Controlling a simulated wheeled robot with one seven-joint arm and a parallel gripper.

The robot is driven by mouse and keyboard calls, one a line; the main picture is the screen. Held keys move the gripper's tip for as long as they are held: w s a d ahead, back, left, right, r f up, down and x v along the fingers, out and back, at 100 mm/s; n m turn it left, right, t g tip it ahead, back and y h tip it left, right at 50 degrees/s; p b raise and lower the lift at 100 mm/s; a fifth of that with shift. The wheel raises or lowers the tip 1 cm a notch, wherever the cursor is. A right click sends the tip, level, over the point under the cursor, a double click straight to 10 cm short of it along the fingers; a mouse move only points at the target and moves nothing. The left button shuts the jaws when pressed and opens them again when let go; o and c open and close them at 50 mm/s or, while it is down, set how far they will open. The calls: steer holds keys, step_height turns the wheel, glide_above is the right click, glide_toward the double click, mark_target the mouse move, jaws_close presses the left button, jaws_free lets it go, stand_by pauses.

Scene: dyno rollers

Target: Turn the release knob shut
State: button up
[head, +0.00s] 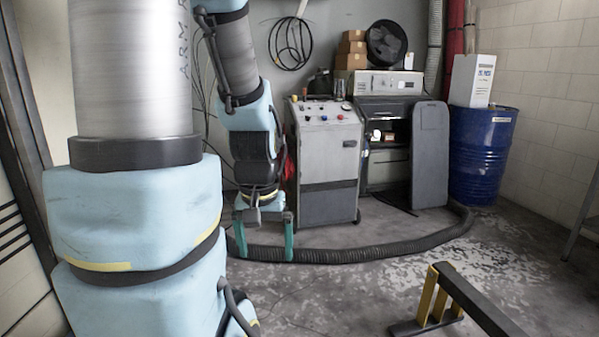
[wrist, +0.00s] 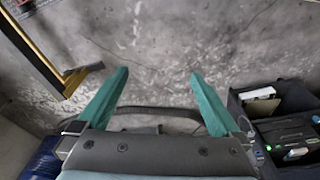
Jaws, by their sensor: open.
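A grey wheeled cabinet (head: 328,170) stands in the middle of the head view. In the wrist view my gripper (wrist: 160,76) is open over bare floor, and no knob shows between the fingers.
A black corrugated hose (head: 350,254) curves over the floor past the cabinet. A blue drum (head: 480,155) stands at the right. A yellow-and-black rail (head: 440,295) is at the front right. The wrist view shows a dark compartment box (wrist: 240,115) at right. Open floor lies between.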

step_height(320, 180, up, 11)
steer(key=p, duration=0.8)
steer(key=shift+f, duration=0.2)
steer(key=shift+r, duration=0.1)
steer(key=shift+c, duration=0.9)
